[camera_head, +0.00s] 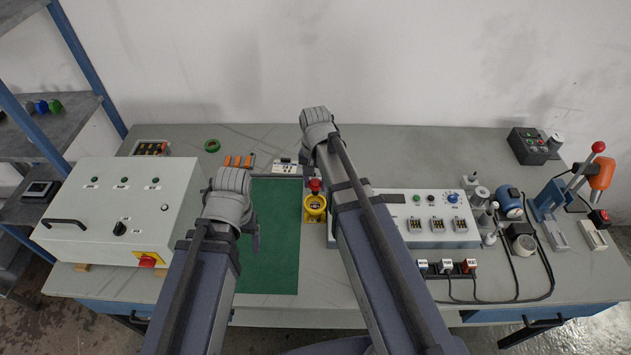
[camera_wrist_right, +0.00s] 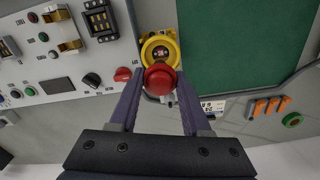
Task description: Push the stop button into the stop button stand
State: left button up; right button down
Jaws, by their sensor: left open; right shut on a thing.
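The red stop button (camera_head: 315,185) shows between my two arms, beside the yellow stop button stand (camera_head: 315,204) on the table. In the right wrist view my right gripper (camera_wrist_right: 160,82) is shut on the red button (camera_wrist_right: 160,76). The button's near side faces the camera, and it overlaps the lower edge of the yellow stand (camera_wrist_right: 160,47) there. I cannot tell whether button and stand touch.
The green mat (camera_head: 275,265) lies left of the stand. A white control panel (camera_head: 445,228) stands right of it, partly behind my right arm. A large white box (camera_head: 120,215) fills the left side. Orange-handled tools (camera_head: 240,161) and green tape (camera_head: 212,146) lie behind.

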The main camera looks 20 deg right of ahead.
aim_at(315, 192)
pick_arm(q)
jog(key=shift+f+b, duration=2.1)
jog(key=shift+f, duration=0.3)
pick_arm(e)
jog(key=shift+f, duration=2.4)
pick_arm(q)
jog(key=shift+f+b, duration=0.95)
pick_arm(e)
jog(key=shift+f, duration=0.95)
jog(key=shift+c, duration=1.4)
grip_release()
pick_arm(q)
jog(key=shift+r, duration=0.1)
pick_arm(e)
jog(key=shift+r, duration=0.1)
notch_tip(315, 192, up, 8)
jog(key=p, duration=0.8)
pick_arm(q)
notch_tip(315, 192, up, 8)
